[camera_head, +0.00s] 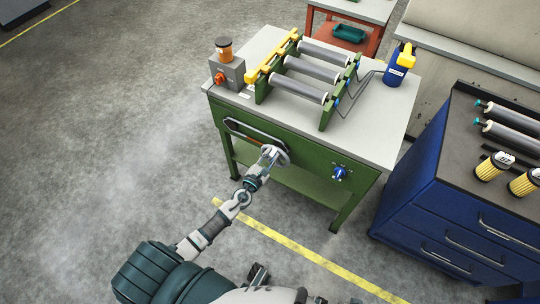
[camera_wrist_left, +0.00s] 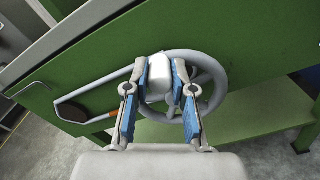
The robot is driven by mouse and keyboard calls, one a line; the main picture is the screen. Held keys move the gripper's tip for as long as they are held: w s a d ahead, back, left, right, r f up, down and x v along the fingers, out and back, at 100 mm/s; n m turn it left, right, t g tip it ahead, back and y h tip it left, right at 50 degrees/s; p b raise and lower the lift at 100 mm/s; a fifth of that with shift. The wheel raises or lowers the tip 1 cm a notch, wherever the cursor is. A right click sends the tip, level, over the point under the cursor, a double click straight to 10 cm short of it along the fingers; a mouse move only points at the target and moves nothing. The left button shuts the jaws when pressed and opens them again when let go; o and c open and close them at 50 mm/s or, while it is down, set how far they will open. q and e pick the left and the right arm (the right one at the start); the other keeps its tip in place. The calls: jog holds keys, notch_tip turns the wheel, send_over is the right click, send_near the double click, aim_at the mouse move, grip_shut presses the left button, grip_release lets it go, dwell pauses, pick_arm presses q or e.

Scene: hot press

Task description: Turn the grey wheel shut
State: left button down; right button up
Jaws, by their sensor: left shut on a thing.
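The grey wheel (camera_head: 283,155) sits on the green front panel of the press bench. In the left wrist view the wheel (camera_wrist_left: 219,84) shows its round rim and spokes behind the fingers. My left gripper (camera_head: 270,153) reaches it from below. In the left wrist view my left gripper (camera_wrist_left: 160,82) has its two blue-padded fingers on either side of a pale block-shaped handle (camera_wrist_left: 159,88) at the wheel's left side, and is shut on it. Part of the wheel is hidden behind the fingers. My right gripper cannot be made out in these views.
A grey belt loop (camera_head: 240,130) runs left from the wheel along the panel. A blue knob (camera_head: 340,172) is to the right. Rollers (camera_head: 310,70) and a blue bottle (camera_head: 396,70) stand on the bench top. A blue drawer cabinet (camera_head: 440,205) stands close right; the floor left is clear.

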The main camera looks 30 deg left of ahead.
pick_arm(q)
jog(key=shift+s+d+f, duration=0.15)
jog(key=shift+s+f, duration=0.05)
jog(key=shift+f, duration=0.35)
jog(key=c, duration=1.1)
grip_release()
jog(key=shift+o, duration=0.7)
jog(key=shift+w+r, duration=0.15)
jog(key=shift+r, duration=0.05)
jog(key=s, duration=1.2)
jog(key=shift+a, duration=0.4)
